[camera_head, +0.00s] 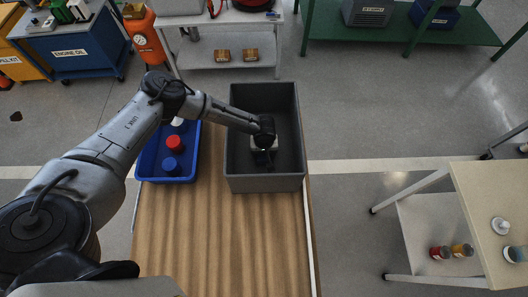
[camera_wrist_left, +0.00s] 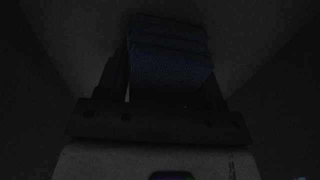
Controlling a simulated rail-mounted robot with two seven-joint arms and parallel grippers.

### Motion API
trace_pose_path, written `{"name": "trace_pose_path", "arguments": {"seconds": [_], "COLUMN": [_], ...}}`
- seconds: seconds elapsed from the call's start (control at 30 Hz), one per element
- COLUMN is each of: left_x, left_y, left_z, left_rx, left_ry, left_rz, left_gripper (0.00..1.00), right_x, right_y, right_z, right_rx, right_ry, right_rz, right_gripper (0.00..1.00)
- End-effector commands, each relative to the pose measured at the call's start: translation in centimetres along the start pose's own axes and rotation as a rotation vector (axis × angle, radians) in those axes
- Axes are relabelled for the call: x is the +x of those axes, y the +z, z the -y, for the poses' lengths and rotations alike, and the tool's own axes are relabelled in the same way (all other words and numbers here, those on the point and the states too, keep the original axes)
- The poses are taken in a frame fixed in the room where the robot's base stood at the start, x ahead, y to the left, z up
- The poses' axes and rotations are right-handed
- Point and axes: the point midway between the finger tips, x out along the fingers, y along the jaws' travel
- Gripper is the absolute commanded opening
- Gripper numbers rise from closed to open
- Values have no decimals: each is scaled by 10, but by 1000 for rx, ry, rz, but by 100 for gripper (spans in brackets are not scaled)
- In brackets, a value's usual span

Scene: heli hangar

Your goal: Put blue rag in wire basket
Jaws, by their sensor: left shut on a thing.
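My left gripper (camera_head: 264,158) reaches down inside a deep grey bin (camera_head: 234,165) at the far end of the wooden table. In the dark left wrist view, the left gripper (camera_wrist_left: 165,82) is shut on a folded dark blue cloth, the blue rag (camera_wrist_left: 170,62). The rag sits between the two fingers, with pale grey surfaces around it. In the head view the gripper hides the rag. I see no wire basket in either view. My right gripper is not in view.
A blue tray (camera_head: 148,178) with red-, blue- and white-topped items stands left of the bin. The wooden table (camera_head: 225,245) is bare in front. A cream cart (camera_head: 480,215) stands right, a white shelf cart (camera_head: 235,18) and green bench (camera_head: 400,27) behind. Open floor lies between.

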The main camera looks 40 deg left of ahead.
Motion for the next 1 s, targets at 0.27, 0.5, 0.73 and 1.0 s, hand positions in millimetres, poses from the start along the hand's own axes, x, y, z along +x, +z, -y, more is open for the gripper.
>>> {"name": "trace_pose_path", "arguments": {"seconds": [0.27, 0.5, 0.73, 1.0], "left_x": [1, 3, 3, -4], "left_y": [0, -1, 0, 0], "left_z": [0, 0, 0, 0], "left_rx": [0, 0, 0, -1], "left_ry": [1, 1, 1, 1], "left_rz": [0, -1, -1, 0], "left_gripper": [39, 73, 87, 87], "right_x": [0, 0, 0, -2], "right_y": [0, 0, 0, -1], "right_z": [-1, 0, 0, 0], "right_rx": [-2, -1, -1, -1], "right_ry": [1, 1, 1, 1], "right_rz": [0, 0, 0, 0], "right_gripper": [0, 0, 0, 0]}}
